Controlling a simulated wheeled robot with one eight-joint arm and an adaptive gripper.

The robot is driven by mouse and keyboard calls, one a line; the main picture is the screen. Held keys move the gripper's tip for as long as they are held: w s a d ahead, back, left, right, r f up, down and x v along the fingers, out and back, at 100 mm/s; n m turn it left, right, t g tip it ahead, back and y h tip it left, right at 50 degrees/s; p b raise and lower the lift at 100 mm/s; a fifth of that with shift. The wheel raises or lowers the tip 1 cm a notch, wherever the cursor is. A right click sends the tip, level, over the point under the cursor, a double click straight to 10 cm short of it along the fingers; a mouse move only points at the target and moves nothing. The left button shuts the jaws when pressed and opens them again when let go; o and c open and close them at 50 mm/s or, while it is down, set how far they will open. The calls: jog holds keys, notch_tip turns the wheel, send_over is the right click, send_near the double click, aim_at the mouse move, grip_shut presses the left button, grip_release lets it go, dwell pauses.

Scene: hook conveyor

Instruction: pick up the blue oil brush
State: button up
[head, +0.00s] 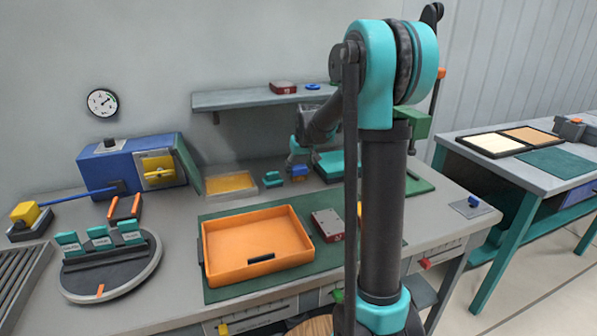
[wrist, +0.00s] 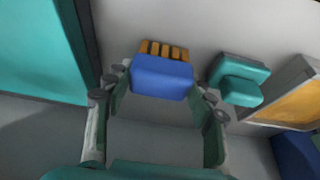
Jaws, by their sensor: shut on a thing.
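The blue oil brush (wrist: 162,77) has a blue block body and a row of orange-yellow bristles at its far end in the wrist view. My gripper (wrist: 160,92) has one finger on each side of the blue body and is shut on it. In the head view the brush (head: 299,171) shows as a small blue block at the back of the bench, below my gripper (head: 299,160). Whether it touches the bench or is slightly raised, I cannot tell. The far fingertips are partly hidden in the head view.
A small teal block (wrist: 238,80) stands just right of the brush in the wrist view. A yellow-filled tray (head: 230,184) lies beyond it, and a teal box (head: 330,163) is on the other side. A shelf (head: 250,99) hangs above; an orange tray (head: 256,243) sits in front.

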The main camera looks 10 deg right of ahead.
aim_at(299, 166)
notch_tip(299, 166, up, 20)
jog(key=shift+f, duration=0.15)
dwell(0.4)
jog(key=o, duration=0.7)
jog(key=c, duration=0.4)
jog(key=shift+f, duration=0.1)
jog(key=shift+c, duration=0.2)
